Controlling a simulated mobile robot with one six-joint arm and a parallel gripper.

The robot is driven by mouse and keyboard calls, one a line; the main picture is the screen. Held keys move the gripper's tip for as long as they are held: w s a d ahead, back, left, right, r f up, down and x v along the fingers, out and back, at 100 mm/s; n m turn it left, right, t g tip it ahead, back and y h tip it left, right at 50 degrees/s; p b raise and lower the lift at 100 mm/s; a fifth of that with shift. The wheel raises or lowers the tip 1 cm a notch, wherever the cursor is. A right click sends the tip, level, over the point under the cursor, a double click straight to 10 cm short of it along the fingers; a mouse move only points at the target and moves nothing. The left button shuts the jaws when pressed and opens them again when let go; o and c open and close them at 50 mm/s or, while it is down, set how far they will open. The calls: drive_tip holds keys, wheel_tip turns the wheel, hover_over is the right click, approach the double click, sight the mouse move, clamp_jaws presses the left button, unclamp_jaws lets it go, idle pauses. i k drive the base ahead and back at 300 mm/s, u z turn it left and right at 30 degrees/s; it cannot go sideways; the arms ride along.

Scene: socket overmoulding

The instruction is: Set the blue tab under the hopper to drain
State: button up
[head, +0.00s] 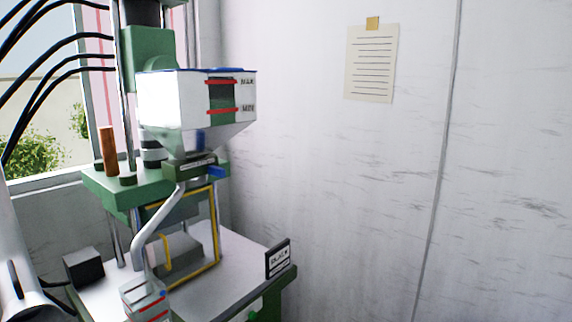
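The white hopper (170,102) with a blue rim is fixed to the green machine, left of centre in the head view. Its side window (222,95) shows dark content between two red level lines. Under the hopper's narrow lower end is a dark green block with a label (195,164). The small blue tab (216,172) sticks out to the right from this block. A grey drain pipe (152,225) bends down from the block to a pale container with red lines (146,300). My gripper is not in view; part of my arm shows at the left edge.
A yellow-framed guard (217,225) stands below the block. A dark sign (279,258) stands at the table's right corner. A black box (84,266) sits at left and a copper-coloured cylinder (109,152) on the green plate. Black cables hang upper left. Space right of the hopper is clear up to the wall.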

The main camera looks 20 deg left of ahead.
sight(216, 170)
drive_tip(key=u, duration=0.35)
drive_tip(key=i, duration=0.95)
drive_tip(key=u, duration=0.8)
